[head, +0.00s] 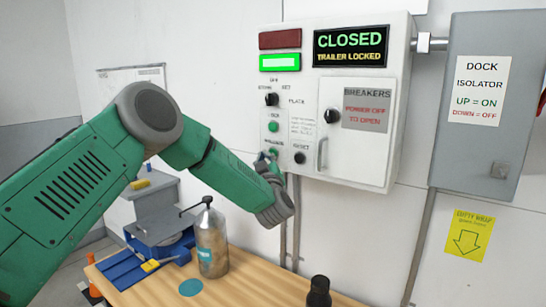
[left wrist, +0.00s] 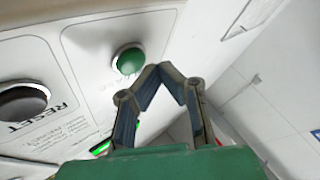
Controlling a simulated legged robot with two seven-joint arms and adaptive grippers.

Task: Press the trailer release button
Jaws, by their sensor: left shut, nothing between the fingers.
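The grey control box (head: 340,172) hangs on the wall, with a green button (head: 273,152) at its lower left, beside the black RESET button (head: 299,158). The green button's label is too small to read surely. My left gripper (head: 268,163) is at this lower green button and partly covers it. In the left wrist view the green button (left wrist: 130,60) lies just left of the tips of my left gripper (left wrist: 163,70), which are shut and empty. I cannot tell whether they touch it. The display (head: 350,46) reads CLOSED, TRAILER LOCKED. My right gripper is not in view.
Another green button (head: 273,126) and a black selector (head: 271,99) sit above. The lower indicator (head: 280,62) glows green; the upper one is dark red. A breaker door (head: 345,150) and a dock isolator box (head: 485,140) are to the right.

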